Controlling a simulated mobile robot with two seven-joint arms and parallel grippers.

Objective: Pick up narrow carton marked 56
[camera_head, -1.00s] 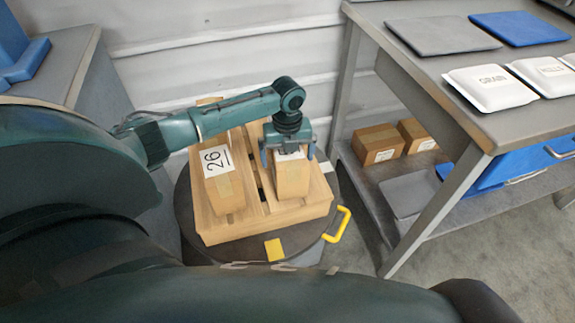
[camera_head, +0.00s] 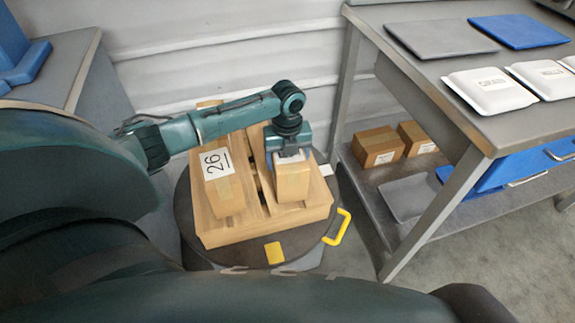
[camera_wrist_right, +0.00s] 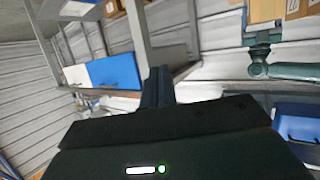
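A narrow brown carton (camera_head: 293,184) stands on the right part of a wooden pallet (camera_head: 225,236). The white label on its top is mostly hidden by my gripper, so its number cannot be read. My left gripper (camera_head: 288,158) points down over this carton, its fingers closed against the two sides near the top. The carton still rests on the pallet. Another carton (camera_head: 226,188) with a white label reading 26 stands to its left. My right gripper (camera_wrist_right: 158,86) shows in the right wrist view, fingers together and empty, away from the cartons.
The pallet sits on a dark round base with a yellow handle (camera_head: 338,227). To the right, a grey bench (camera_head: 470,105) carries flat mats and white packs. Two cartons (camera_head: 378,148) (camera_head: 416,138) lie on its lower shelf. A corrugated wall stands behind.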

